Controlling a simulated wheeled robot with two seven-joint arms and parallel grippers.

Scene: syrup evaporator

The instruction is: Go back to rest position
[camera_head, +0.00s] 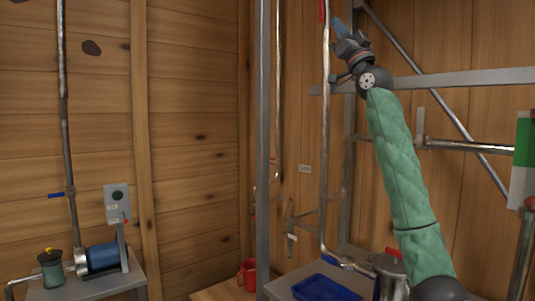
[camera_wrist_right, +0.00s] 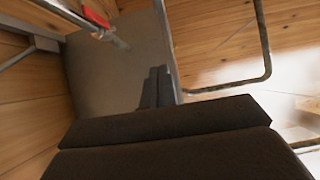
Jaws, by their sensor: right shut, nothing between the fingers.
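My right arm rises on the right of the head view in a green padded sleeve. My right gripper (camera_head: 342,28) is at its top, raised high in front of the wood wall and close to a vertical pipe. In the right wrist view the two dark fingers (camera_wrist_right: 157,88) lie together, with nothing between them. My left gripper is not in the head view.
A grey metal frame post (camera_head: 262,140) stands left of the arm, with a horizontal beam (camera_head: 470,77) behind it. A blue tray (camera_head: 325,288), a metal pot (camera_head: 390,275) and a red mug (camera_head: 247,274) are low down. A blue motor (camera_head: 102,257) stands at left.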

